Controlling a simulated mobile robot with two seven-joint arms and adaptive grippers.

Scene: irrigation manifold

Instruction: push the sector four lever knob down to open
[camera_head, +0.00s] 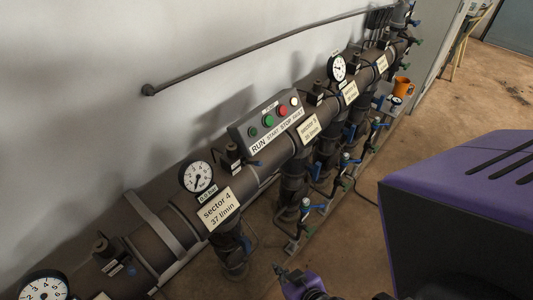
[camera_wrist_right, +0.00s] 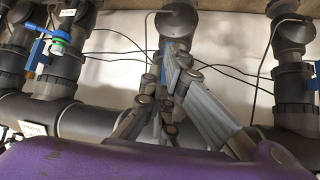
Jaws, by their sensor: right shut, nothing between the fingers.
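The sector 4 sign (camera_head: 219,209) is on the big dark pipe in the head view. My right gripper (camera_head: 279,269) is at the bottom middle, to the lower right of that branch, shut and empty. In the right wrist view my shut fingers (camera_wrist_right: 170,58) lie in front of a vertical pipe, with a bit of blue behind them. They hide most of that valve, so I cannot tell whether they touch it. My left gripper is out of view.
The gauge (camera_head: 196,177) and button box (camera_head: 268,122) are on the manifold. An orange mug (camera_head: 403,87) stands farther back. Open floor lies right.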

